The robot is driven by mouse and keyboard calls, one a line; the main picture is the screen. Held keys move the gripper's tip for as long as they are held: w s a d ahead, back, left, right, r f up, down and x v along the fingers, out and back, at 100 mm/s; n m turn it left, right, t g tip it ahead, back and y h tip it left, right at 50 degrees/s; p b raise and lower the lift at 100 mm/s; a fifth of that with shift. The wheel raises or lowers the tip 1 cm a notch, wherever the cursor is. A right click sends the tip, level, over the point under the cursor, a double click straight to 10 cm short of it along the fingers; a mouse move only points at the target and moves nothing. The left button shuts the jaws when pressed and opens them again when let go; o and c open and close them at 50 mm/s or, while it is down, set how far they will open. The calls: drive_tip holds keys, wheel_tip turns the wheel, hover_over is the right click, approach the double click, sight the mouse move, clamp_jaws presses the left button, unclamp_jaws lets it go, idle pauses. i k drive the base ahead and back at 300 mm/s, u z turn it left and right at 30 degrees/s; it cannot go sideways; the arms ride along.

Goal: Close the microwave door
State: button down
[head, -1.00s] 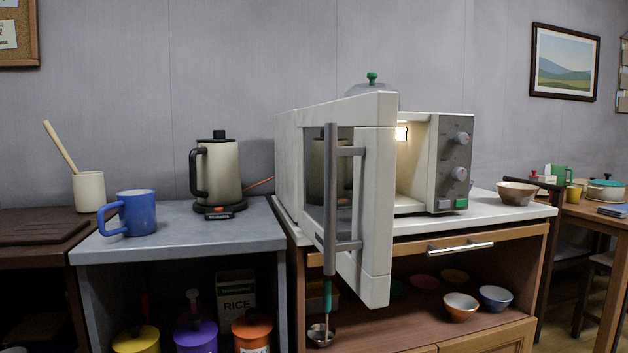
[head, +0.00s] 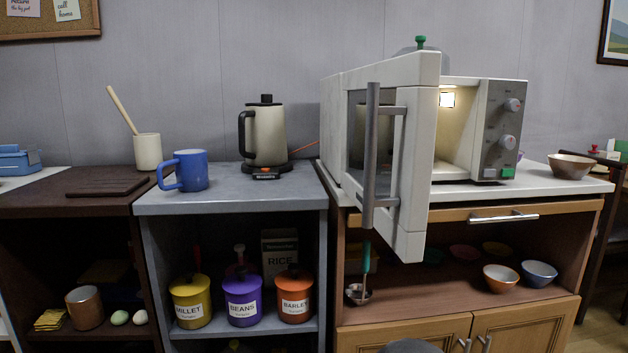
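The white microwave (head: 497,130) stands on the wooden cabinet at the right of the head view. Its door (head: 417,150) is swung wide open toward me. A grey vertical bar handle (head: 371,160) is on the door's outer face. The lit inside (head: 452,140) shows between the door and the control panel. Most of the interior is hidden behind the door. My gripper is not in view.
A kettle (head: 268,135) and a blue mug (head: 193,171) stand on the grey counter left of the door. A ladle with a green handle (head: 366,258) hangs below the door. Several bowls sit on the shelf beneath. A bowl (head: 571,166) stands right of the microwave.

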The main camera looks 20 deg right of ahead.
sight(387, 135)
drive_tip(key=u, duration=0.75)
drive_tip(key=k, duration=0.95)
drive_tip(key=z, duration=1)
